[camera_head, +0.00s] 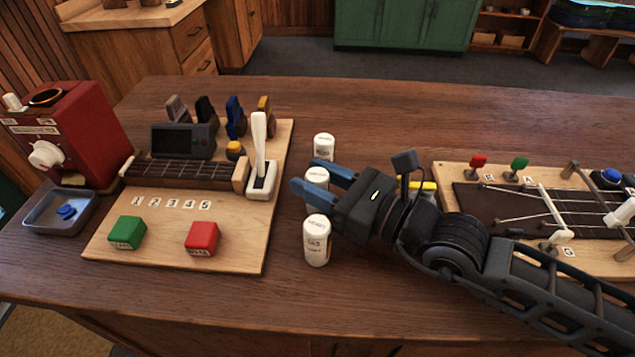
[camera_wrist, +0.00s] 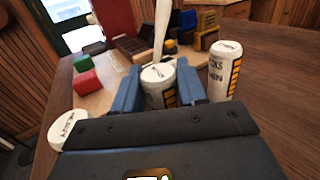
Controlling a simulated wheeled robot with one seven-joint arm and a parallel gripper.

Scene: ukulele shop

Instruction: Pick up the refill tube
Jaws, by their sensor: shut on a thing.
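Three white refill tubes stand in a row on the brown table. My gripper (camera_head: 309,178) has blue fingers, one on each side of the middle tube (camera_head: 316,177), and is shut on it. In the wrist view this tube (camera_wrist: 157,86) sits upright between the fingers, with dark and orange marks on its side. I cannot tell whether its base touches the table. The near tube (camera_head: 316,240) stands just beside my gripper, and the far tube (camera_head: 324,147) stands behind it. In the wrist view the far tube (camera_wrist: 225,70) is to the right and the near one (camera_wrist: 69,129) at lower left.
A wooden board (camera_head: 170,228) with green (camera_head: 127,232) and red (camera_head: 202,238) blocks and a white lever (camera_head: 260,150) lies left of the tubes. A red machine (camera_head: 85,130) and grey tray (camera_head: 45,218) are farther left. A stringed board (camera_head: 450,180) is at right. The table behind is clear.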

